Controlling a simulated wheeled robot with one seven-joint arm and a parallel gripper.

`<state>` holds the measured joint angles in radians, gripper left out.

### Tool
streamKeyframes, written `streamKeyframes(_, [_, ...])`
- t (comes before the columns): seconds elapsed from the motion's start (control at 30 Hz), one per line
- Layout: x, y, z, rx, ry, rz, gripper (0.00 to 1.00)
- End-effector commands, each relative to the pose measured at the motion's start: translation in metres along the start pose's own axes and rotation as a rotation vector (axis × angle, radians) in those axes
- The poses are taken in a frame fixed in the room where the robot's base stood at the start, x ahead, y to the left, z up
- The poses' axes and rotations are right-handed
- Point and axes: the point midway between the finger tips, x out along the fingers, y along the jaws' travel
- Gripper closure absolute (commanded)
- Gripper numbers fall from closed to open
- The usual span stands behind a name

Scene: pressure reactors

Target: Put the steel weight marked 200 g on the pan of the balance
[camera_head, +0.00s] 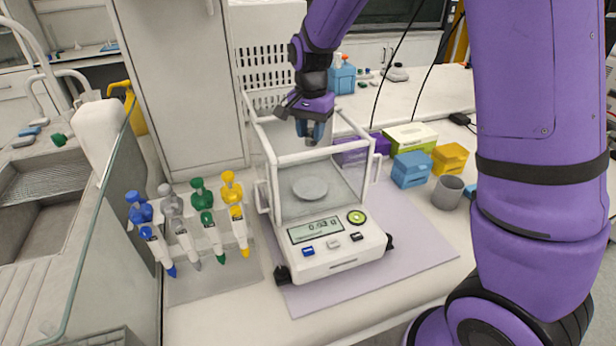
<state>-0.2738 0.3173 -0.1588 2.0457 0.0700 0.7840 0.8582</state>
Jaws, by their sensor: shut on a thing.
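The balance (338,257) stands on a pale purple mat, with a glass draft shield around its round pan (309,188). The pan looks empty, and the display shows a small reading, about 0.93 g. My gripper (312,133) points down over the open top of the shield, above and slightly behind the pan. It is shut on a small grey thing, likely the steel weight (311,141), mostly hidden between the fingers. Its marking cannot be read.
Several pipettes (207,222) hang in a clear rack left of the balance. Blue (411,169) and yellow (450,158) boxes and a grey cup (447,192) stand to the right. The shield's upper frame (322,153) surrounds the opening below my gripper. The mat's front right (418,243) is clear.

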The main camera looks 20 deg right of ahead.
Motion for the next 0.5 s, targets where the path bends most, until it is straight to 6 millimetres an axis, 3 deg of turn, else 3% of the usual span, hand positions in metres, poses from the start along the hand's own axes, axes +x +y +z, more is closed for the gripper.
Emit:
streamKeyframes(0.3, [0.072,0.001,0.0,0.0,-0.002,0.003,0.99])
streamKeyframes(0.5, [0.093,0.0,0.0,0.001,-0.001,0.0,0.99])
